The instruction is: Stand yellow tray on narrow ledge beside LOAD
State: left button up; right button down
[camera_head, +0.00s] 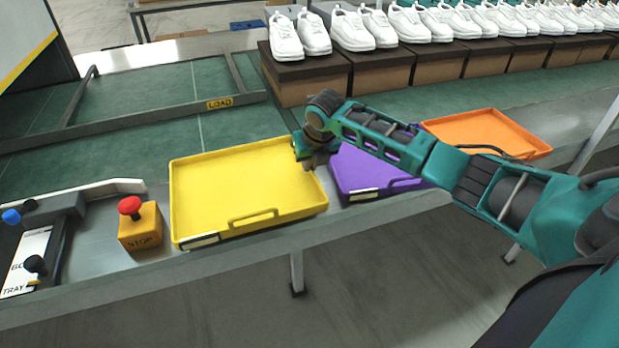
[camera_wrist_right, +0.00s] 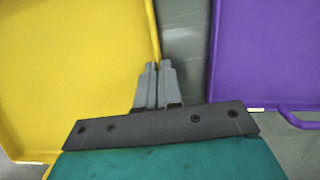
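The yellow tray (camera_head: 245,185) lies flat, open side up, over the narrow metal ledge (camera_head: 95,255), with its handle and label on the near side. Whether it touches the ledge all along cannot be told. My right gripper (camera_head: 309,165) is at the tray's right rim. In the right wrist view the gripper (camera_wrist_right: 157,70) has its fingers close together on the rim of the yellow tray (camera_wrist_right: 75,70). The LOAD label (camera_head: 220,104) is on the dark frame of the green conveyor behind the tray. My left gripper is not in view.
A purple tray (camera_head: 368,176) lies just right of the yellow one, and an orange tray (camera_head: 487,132) farther right. A yellow STOP box (camera_head: 140,230) with a red button stands close to the left. White shoes (camera_head: 285,36) on boxes line the conveyor behind.

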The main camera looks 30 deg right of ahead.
aim_at(310, 175)
notch_tip(310, 175, down, 4)
jog(key=shift+f+b, duration=0.25)
jog(key=shift+b, duration=0.1)
jog(key=shift+r, duration=0.1)
jog(key=c, duration=1.7)
grip_release()
jog(key=shift+f, duration=0.2)
jog(key=shift+c, duration=0.2)
jog(key=o, duration=0.4)
jog(key=shift+r, duration=0.1)
jog(key=shift+r, duration=0.25)
jog(key=p+v, duration=0.2)
jog(key=v, duration=0.9)
jog(key=shift+s+r, duration=0.25)
